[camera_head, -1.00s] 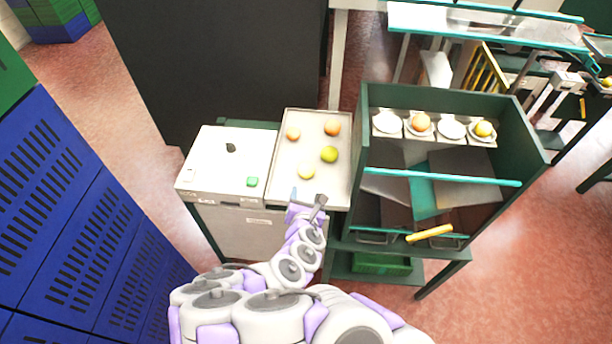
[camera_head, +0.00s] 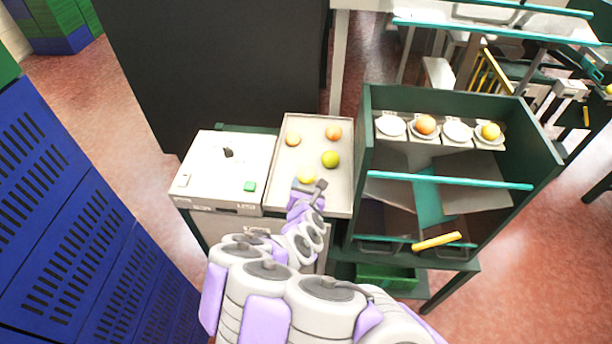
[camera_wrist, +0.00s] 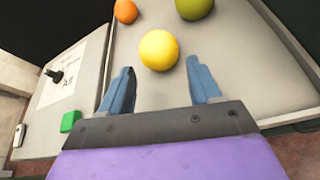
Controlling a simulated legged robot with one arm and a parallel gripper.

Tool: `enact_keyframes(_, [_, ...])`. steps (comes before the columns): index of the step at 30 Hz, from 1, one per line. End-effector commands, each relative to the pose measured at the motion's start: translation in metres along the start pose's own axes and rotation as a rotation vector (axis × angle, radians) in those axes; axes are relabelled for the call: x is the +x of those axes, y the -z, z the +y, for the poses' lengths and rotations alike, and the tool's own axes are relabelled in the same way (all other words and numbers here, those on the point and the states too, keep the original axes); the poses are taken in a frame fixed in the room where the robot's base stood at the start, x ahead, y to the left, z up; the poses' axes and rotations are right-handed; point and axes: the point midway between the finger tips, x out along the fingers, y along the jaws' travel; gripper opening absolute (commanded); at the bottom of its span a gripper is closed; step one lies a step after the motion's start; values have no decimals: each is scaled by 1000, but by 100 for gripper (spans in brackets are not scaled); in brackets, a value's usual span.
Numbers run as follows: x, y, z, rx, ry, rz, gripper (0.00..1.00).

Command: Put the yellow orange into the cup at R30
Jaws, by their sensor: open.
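The yellow orange (camera_head: 306,178) lies on the near part of the pale tray (camera_head: 285,194). In the wrist view the yellow orange (camera_wrist: 159,50) sits just beyond and between my fingertips. My gripper (camera_wrist: 161,78) is open and empty, with its blue fingers pointing at the fruit; in the head view my gripper (camera_head: 308,186) is at the tray's near end, partly overlapping the fruit. Several white cups stand in a row on the green rack; the first cup (camera_head: 390,126) and third cup (camera_head: 457,131) look empty. No R30 label can be read.
A green-yellow fruit (camera_head: 330,159) and two orange fruits (camera_head: 333,133) (camera_head: 292,139) share the tray. The second cup holds an orange fruit (camera_head: 425,124), the fourth a yellow-orange one (camera_head: 491,131). The rack's wall (camera_head: 362,150) and teal bar (camera_head: 450,181) stand to the right.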

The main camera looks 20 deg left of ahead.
Motion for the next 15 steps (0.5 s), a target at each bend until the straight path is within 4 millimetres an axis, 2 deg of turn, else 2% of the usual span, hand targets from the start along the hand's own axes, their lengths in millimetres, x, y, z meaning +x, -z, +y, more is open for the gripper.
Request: enact_keyframes(15, [49, -6, 1, 4, -1, 0, 63])
